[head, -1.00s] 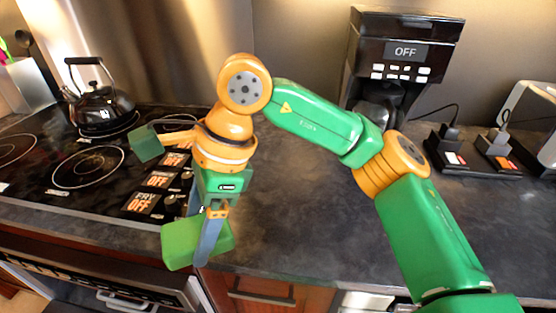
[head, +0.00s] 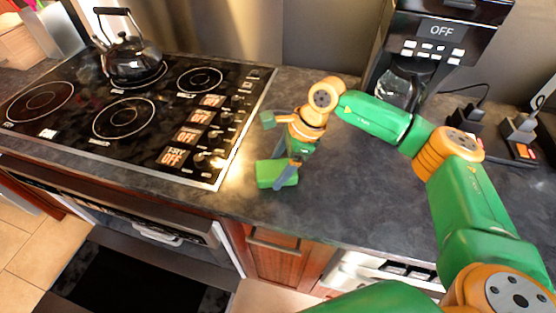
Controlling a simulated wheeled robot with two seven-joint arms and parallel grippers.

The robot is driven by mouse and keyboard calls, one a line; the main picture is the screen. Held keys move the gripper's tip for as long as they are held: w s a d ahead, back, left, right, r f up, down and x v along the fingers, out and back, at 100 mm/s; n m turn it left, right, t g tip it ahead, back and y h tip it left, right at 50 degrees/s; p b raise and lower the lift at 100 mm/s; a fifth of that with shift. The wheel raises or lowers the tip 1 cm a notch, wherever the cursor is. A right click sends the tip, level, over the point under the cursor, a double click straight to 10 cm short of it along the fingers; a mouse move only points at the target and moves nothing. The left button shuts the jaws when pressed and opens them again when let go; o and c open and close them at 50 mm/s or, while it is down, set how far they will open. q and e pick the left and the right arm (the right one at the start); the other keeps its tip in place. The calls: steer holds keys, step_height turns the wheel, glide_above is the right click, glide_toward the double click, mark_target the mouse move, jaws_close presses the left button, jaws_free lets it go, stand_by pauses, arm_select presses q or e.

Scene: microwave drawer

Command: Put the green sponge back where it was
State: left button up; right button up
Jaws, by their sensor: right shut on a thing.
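The green sponge (head: 268,174) is a green block at the tip of my right gripper (head: 287,170). The gripper is shut on it, pointing down. The sponge appears over the dark counter (head: 350,201), near its front edge and just right of the stove. I cannot tell whether it touches the counter. The far side of the sponge and part of the grip are hidden. My left gripper is not in view.
The stove (head: 150,98) with a black kettle (head: 131,58) is at left. A coffee maker (head: 440,45) and power sockets (head: 520,130) stand at the back right. An open drawer (head: 140,272) juts out below the stove. The counter's middle is clear.

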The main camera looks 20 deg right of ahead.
steer(key=shift+f+b, duration=0.35)
steer(key=o, duration=1.2)
steer(key=shift+r, duration=0.25)
steer(key=shift+d+r, duration=0.2)
steer(key=shift+r, duration=0.15)
steer(key=b+v, duration=0.2)
steer(key=v, duration=0.9)
steer(key=shift+d+r, duration=0.1)
steer(key=shift+d, duration=0.05)
